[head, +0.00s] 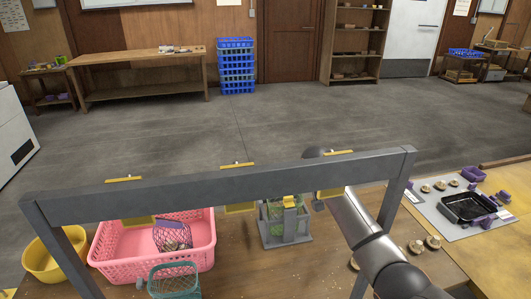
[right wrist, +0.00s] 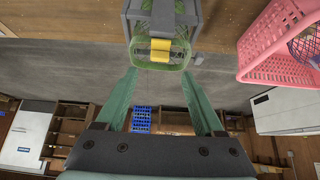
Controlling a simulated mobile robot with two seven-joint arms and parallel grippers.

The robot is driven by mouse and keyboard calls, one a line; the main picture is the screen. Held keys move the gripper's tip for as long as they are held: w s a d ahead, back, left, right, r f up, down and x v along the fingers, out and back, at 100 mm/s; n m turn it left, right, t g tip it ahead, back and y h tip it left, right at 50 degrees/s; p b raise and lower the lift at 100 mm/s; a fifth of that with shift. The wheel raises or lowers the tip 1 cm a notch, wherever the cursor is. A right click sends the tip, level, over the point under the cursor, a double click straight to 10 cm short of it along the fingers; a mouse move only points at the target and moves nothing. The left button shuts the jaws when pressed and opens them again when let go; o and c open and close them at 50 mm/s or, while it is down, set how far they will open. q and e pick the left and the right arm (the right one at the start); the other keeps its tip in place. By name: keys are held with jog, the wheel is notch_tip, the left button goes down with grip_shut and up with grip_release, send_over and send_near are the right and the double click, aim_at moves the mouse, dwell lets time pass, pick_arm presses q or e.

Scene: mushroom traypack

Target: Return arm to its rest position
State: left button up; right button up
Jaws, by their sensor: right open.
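My right arm reaches up from the lower right in the head view, and its end is hidden behind the grey rack bar. In the right wrist view my right gripper (right wrist: 160,75) has its two green fingers apart, with nothing held between them. A green net (right wrist: 141,57) with a yellow piece (right wrist: 160,50) sits in a grey holder (right wrist: 138,8) just beyond the fingertips. In the head view the green net stands in the grey holder (head: 290,240) on the wooden table. My left gripper is not in view.
The grey rack (head: 230,183) with yellow tags spans the table. A pink basket (head: 195,263) with a purple net (head: 172,235), a yellow bowl (head: 40,262) and a teal basket (head: 174,284) stand left. A black tray (head: 466,208) and several mushrooms lie right.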

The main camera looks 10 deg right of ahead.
jog(key=s+a+f+n+g, duration=0.1)
jog(key=s+f, duration=0.6)
jog(key=s, duration=0.2)
jog(key=s+a+f+g, duration=0.1)
jog(key=s+f, duration=0.6)
jog(key=s, duration=0.3)
jog(key=s+d+r+g, duration=0.1)
jog(key=s+d, duration=0.2)
jog(key=s, duration=2.2)
jog(key=w+a+f+t+y, duration=0.1)
jog(key=w+a+f+t, duration=0.1)
jog(key=f, duration=0.3)
jog(key=w+a+f+t+y, duration=0.1)
jog(key=w+a+f+t, duration=0.1)
jog(key=f, duration=0.3)
jog(key=shift+a+f+n+t, duration=0.3)
jog(key=shift+a+t, duration=0.15)
jog(key=shift+t, duration=0.05)
